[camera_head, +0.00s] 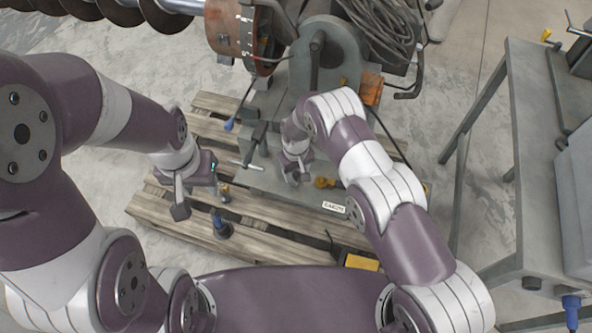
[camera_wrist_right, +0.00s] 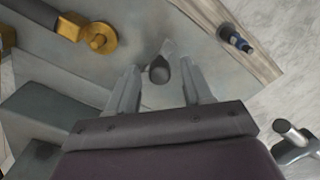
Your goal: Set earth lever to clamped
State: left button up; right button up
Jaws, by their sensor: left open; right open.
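A grey lever with a dark rounded end (camera_wrist_right: 159,70), which looks like the earth lever, stands between the fingers of my right gripper (camera_wrist_right: 162,88) in the right wrist view. The fingers are open on either side of it, and I cannot tell whether they touch it. In the head view my right gripper (camera_head: 293,178) is low over the grey base plate, and its wrist hides the lever. A small white label (camera_head: 333,207), hard to read, is on the plate's near edge. My left gripper (camera_head: 179,208) is open and empty over the left part of the pallet.
A brass fitting (camera_head: 325,183) is on the plate right of my right gripper. A blue-topped part (camera_head: 221,226) stands on the wooden pallet (camera_head: 270,245). A grey bench (camera_head: 508,130) stands at the right. An auger (camera_head: 120,12) and coiled cable (camera_head: 385,28) are at the back.

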jog(key=shift+s, duration=0.1)
grip_shut()
jog(key=shift+d+n, duration=0.1)
jog(key=shift+n, duration=0.3)
jog(key=n+b, duration=0.1)
jog(key=d+n+b, duration=0.1)
jog(key=shift+f+n, duration=0.1)
jog(key=shift+n, duration=0.3)
jog(key=n, duration=0.1)
jog(key=d+n+b, duration=0.1)
jog(key=n, duration=0.1)
jog(key=n+b, duration=0.1)
jog(key=n, duration=0.1)
jog(key=shift+d, duration=0.3)
jog(key=n, duration=0.1)
jog(key=n+b, duration=0.1)
jog(key=w+n+b, duration=0.1)
jog(key=n, duration=0.1)
jog(key=shift+d, duration=0.4)
jog(key=shift+w+d+n+b, duration=0.15)
jog(key=shift+n+b, duration=0.1)
jog(key=shift+n, duration=0.5)
jog(key=shift+w+d+n+b, duration=0.1)
jog(key=shift+w+n+b, duration=0.1)
jog(key=shift+n, duration=0.5)
jog(key=shift+w+d+n+b, duration=0.15)
jog(key=shift+n+b, duration=0.1)
jog(key=shift+n, duration=0.5)
